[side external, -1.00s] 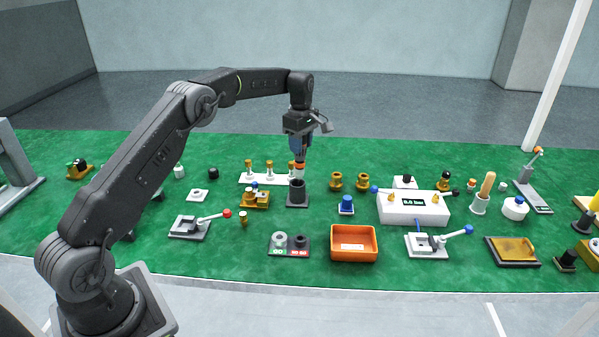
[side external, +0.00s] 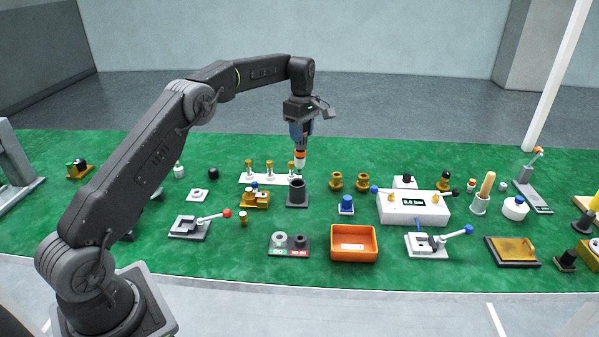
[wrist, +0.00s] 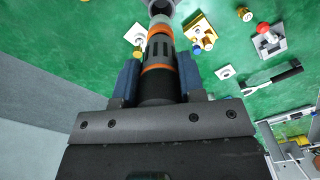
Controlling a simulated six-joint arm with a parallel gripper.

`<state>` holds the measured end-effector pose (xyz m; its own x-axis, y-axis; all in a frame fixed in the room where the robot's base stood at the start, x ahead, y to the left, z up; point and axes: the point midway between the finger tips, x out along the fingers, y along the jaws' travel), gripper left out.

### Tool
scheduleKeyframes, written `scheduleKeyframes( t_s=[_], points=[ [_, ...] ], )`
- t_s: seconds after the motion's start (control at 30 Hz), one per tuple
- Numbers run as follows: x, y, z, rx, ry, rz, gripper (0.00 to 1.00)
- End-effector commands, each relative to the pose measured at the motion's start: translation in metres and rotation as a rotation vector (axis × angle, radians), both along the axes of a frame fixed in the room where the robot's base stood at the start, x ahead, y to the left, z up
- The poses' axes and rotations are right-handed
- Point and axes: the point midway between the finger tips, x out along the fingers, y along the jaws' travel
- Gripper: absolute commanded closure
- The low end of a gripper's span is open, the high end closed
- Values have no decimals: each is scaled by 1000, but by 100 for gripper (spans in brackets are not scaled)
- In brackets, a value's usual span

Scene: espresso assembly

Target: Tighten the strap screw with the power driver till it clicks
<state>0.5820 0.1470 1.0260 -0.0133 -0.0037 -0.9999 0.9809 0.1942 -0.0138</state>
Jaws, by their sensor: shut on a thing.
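My gripper (side external: 300,122) is shut on the power driver (side external: 300,148), a dark tool with orange bands and a pale nose. The driver hangs nose down, its tip just above the dark cylindrical holder (side external: 297,194). In the wrist view, the blue-grey fingers of my gripper (wrist: 159,85) clasp the driver (wrist: 160,60) on both sides, and its nose points at the holder's rim (wrist: 160,5). A brass block with blue and white parts (side external: 256,198) stands left of the holder; it also shows in the wrist view (wrist: 201,36). I cannot make out the strap screw.
A white strip with brass posts (side external: 255,179) lies behind the holder. A red-knobbed lever clamp (side external: 192,226) is front left, an orange bin (side external: 354,243) front right. A white readout box (side external: 412,208) stands farther right.

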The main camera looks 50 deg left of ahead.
Motion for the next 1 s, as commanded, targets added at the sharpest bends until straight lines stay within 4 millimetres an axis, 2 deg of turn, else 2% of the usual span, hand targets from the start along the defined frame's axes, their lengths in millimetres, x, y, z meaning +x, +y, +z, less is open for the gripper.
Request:
scheduleKeyframes(
  t_s=[0.57,1.0],
  points=[
    [0,-1,9,1,-3,0,100],
    [1,-2,35,0,-2,0,100]
  ],
)
